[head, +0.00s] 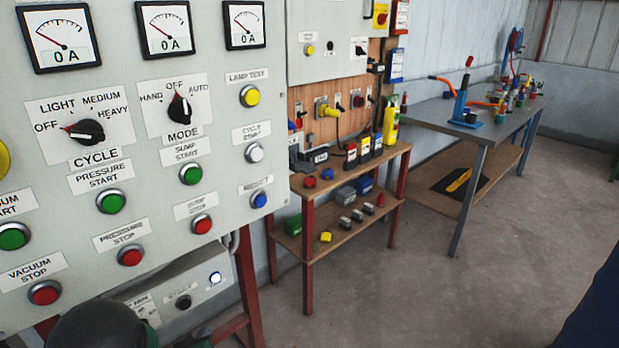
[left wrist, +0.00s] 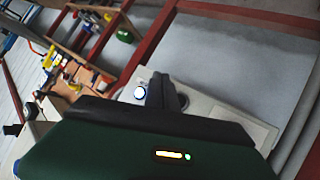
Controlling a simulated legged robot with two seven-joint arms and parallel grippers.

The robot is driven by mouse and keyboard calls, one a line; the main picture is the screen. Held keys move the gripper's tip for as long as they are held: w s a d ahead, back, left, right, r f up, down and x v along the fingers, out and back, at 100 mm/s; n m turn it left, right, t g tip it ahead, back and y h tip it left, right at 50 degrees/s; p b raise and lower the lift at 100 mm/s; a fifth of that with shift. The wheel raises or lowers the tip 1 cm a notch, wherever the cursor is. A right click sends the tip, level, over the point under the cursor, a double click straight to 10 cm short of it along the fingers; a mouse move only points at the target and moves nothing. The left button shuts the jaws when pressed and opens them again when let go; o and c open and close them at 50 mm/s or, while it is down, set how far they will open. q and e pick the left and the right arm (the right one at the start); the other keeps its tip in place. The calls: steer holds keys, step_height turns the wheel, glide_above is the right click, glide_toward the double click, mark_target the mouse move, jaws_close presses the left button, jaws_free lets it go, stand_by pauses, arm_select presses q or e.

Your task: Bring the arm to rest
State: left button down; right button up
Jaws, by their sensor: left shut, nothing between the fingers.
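My left gripper (left wrist: 166,92) shows in the left wrist view with its dark fingers together and nothing between them. The fingers appear over the small grey button box (left wrist: 240,122), to the right of its lit white button (left wrist: 140,92). I cannot tell whether they touch the box. In the head view a dark rounded part of my left arm shows at the bottom left, in front of the panel's lower edge, and its fingertips cannot be made out. The same button box (head: 200,290) shows there below the big panel. My right gripper is not in view.
A large control panel (head: 150,130) with dials, knobs and buttons fills the left. Red frame posts (head: 250,290) stand below it. A wooden shelf (head: 345,170) with tools and a grey workbench (head: 430,110) stand beyond. The floor (head: 400,290) at the right is clear.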

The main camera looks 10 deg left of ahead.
arm_select(q)
steer(key=s+d+r+m+g+h, duration=0.1)
steer(key=s+d+m+g, duration=0.2)
steer(key=s+d+g, duration=0.5)
steer(key=s+d+r+m+g+h, duration=0.1)
steer(key=s+d+r+m, duration=0.15)
steer(key=s+d, duration=0.7)
steer(key=w+a+p+v, duration=0.1)
steer(key=p+v, duration=0.9)
steer(key=w+a+p+v, duration=0.1)
steer(key=a+p+v, duration=0.1)
steer(key=p+v, duration=0.8)
steer(key=shift+a+r+g+p, duration=0.25)
steer(key=shift+g+p, duration=0.05)
steer(key=shift+p, duration=0.05)
